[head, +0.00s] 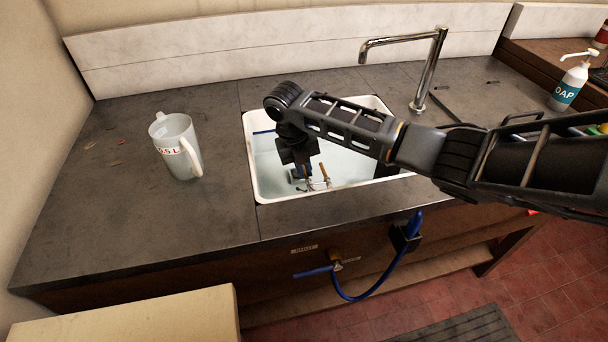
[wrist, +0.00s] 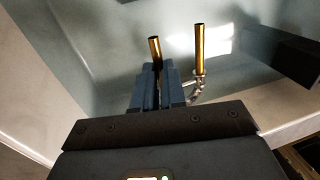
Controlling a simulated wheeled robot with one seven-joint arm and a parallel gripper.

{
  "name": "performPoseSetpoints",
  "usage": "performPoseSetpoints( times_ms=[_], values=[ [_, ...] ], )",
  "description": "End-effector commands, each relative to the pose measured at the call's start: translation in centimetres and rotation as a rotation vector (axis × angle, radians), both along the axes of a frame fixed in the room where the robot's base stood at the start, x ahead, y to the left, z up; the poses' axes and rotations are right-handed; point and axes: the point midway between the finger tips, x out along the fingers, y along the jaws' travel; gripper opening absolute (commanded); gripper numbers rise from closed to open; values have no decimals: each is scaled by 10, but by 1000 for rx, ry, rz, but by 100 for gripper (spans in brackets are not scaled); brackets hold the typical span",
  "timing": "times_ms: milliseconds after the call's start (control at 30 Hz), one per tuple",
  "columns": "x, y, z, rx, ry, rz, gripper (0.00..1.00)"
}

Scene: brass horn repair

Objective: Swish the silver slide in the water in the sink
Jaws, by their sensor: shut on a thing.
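The slide (wrist: 200,50) shows in the wrist view as two brass-coloured tubes with a silvery curved part between them. It also shows in the head view (head: 326,174), low in the white sink (head: 257,178). My gripper (head: 304,174) points down into the sink. In the wrist view my gripper (wrist: 158,80) is shut on the slide, with its dark blue fingers around the left tube side. Pale water (head: 345,165) lies in the sink. I cannot tell how much of the slide is under water. My arm hides the sink's right part.
A chrome tap (head: 430,70) stands behind the sink. A clear jug (head: 178,147) stands left of it on the dark counter (head: 110,215). A soap bottle (head: 570,84) is at the far right. A blue hose (head: 378,285) hangs below the counter front. The sink walls stand close around my gripper.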

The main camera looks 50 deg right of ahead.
Motion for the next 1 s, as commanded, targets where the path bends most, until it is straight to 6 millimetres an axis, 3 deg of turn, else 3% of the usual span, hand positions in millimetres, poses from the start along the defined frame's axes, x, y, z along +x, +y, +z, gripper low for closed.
performPoseSetpoints(
  times_ms=[1000],
  values=[
    [0,0,111,-1,-2,0,0]
  ],
)
